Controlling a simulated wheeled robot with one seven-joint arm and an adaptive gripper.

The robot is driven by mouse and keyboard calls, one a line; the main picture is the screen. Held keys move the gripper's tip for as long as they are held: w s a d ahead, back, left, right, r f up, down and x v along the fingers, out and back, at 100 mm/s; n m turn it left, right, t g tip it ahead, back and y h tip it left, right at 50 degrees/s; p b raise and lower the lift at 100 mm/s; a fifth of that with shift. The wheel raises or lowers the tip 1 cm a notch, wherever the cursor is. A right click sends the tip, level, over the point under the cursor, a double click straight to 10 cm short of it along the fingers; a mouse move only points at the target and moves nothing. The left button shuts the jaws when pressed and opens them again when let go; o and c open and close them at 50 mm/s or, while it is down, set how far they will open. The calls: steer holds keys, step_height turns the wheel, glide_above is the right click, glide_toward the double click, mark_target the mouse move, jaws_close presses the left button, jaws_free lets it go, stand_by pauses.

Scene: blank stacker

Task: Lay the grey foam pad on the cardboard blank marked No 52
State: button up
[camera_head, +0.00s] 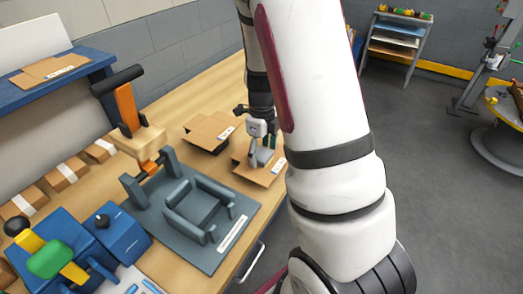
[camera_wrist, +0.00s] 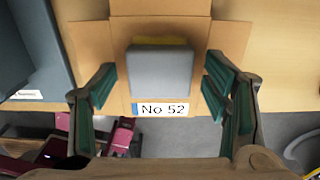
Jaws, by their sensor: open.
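The grey foam pad (camera_wrist: 162,72) lies over the middle of the cardboard blank (camera_wrist: 90,50), whose front label reads No 52. A thin yellow strip (camera_wrist: 160,41) shows at the pad's far edge. In the head view the same blank (camera_head: 245,172) lies near the table's front edge, with the pad (camera_head: 264,157) on it, partly hidden by my gripper. My gripper (camera_wrist: 162,90) is open. Its green-padded fingers stand apart from the pad, one on each side, above the blank. Whether the pad lies fully flat cannot be told.
A second cardboard blank (camera_head: 207,132) lies just behind. A dark grey fixture (camera_head: 197,207) stands close to the left, with an orange-handled press (camera_head: 128,107) beyond. Blue machinery (camera_head: 75,250) and several boxes (camera_head: 62,177) are further left. The table edge is close on the right.

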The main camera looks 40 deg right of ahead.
mark_target(261, 153)
steer(key=s+a+r+n+t, duration=0.1)
steer(key=a+r+n, duration=0.2)
steer(key=r, duration=0.6)
steer(key=s+a+r+n, duration=0.1)
steer(key=a+r+n, duration=0.15)
steer(key=r, duration=0.55)
steer(key=s+a+r+n+t, duration=0.2)
steer(key=s+a+r+n, duration=0.2)
steer(key=n, duration=0.9)
steer(key=s+a+r+n+t, duration=0.2)
steer(key=s+a+r+n, duration=0.3)
steer(key=s+a+n, duration=0.3)
steer(key=s+n, duration=0.3)
steer(key=n, duration=0.2)
steer(key=shift+a+r, duration=0.15)
steer(key=shift+a, duration=0.05)
